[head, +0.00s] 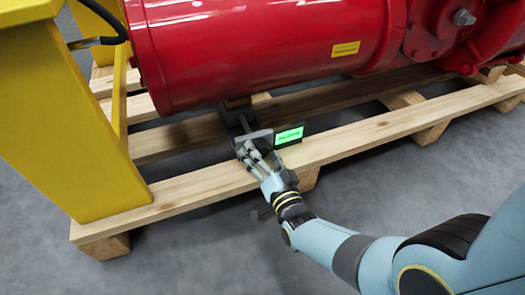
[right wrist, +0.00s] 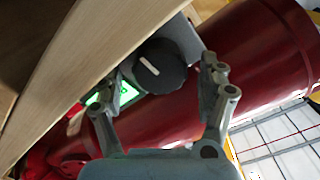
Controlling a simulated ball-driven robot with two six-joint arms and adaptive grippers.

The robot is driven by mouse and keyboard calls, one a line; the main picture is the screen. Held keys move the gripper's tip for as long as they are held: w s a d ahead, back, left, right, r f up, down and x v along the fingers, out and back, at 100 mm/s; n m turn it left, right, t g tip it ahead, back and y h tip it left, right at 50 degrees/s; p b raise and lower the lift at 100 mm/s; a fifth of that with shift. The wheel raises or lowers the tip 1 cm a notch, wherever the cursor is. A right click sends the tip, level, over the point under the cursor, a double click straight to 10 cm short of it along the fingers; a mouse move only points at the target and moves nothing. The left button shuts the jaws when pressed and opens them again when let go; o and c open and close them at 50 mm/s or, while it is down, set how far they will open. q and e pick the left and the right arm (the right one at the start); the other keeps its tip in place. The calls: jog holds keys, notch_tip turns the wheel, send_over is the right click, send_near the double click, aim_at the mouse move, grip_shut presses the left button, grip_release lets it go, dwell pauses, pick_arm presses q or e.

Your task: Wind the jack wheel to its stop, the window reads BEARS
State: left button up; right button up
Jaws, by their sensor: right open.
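The jack wheel (right wrist: 160,66) is a black round knob with a white pointer line in the right wrist view. It sits on a grey bracket (right wrist: 184,37) and lies between my spread fingers, with a gap visible to the right finger. In the head view my gripper hides the wheel. The lit green window (head: 289,136) stands just right of the bracket; its dark lettering is too small to read. It also shows in the right wrist view (right wrist: 128,94), partly behind the left finger. My right gripper (head: 255,152) is open at the bracket. My left gripper is out of view.
A red actuator cylinder (head: 250,50) lies above the wooden pallet (head: 370,133). A yellow stand (head: 60,110) rises at the left, with a black cable (head: 105,15). The grey floor (head: 430,185) in front of the pallet is clear apart from my arm.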

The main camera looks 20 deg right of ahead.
jog(key=shift+r, duration=0.15)
notch_tip(320, 180, up, 10)
jog(key=shift+f, duration=0.2)
dwell(0.5)
